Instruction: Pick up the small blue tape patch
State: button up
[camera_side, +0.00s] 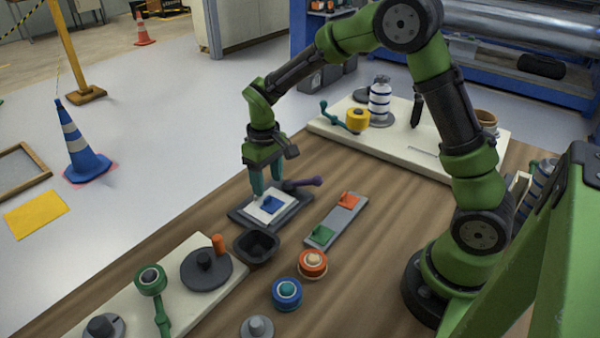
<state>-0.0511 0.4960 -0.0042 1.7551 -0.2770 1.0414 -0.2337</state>
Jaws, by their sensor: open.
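The small blue tape patch (272,203) lies on a white sheet (258,215) on a dark flat tray (238,216) on the wooden table. My gripper (259,196) points down over the left part of the white sheet, just left of and behind the patch. Its teal fingers are open and hold nothing that I can see. I cannot tell whether the fingertips touch the sheet.
A grey strip (334,221) with orange and green patches is to the right. A black bin (257,246) stands in front. Orange (313,263) and blue (287,294) rolls sit nearer. Cream boards lie front left and at the back.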

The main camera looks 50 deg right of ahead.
aim_at(268, 197)
jog(key=f, duration=0.5)
jog(key=shift+w+f, duration=0.15)
jog(key=shift+w, duration=0.05)
grip_shut()
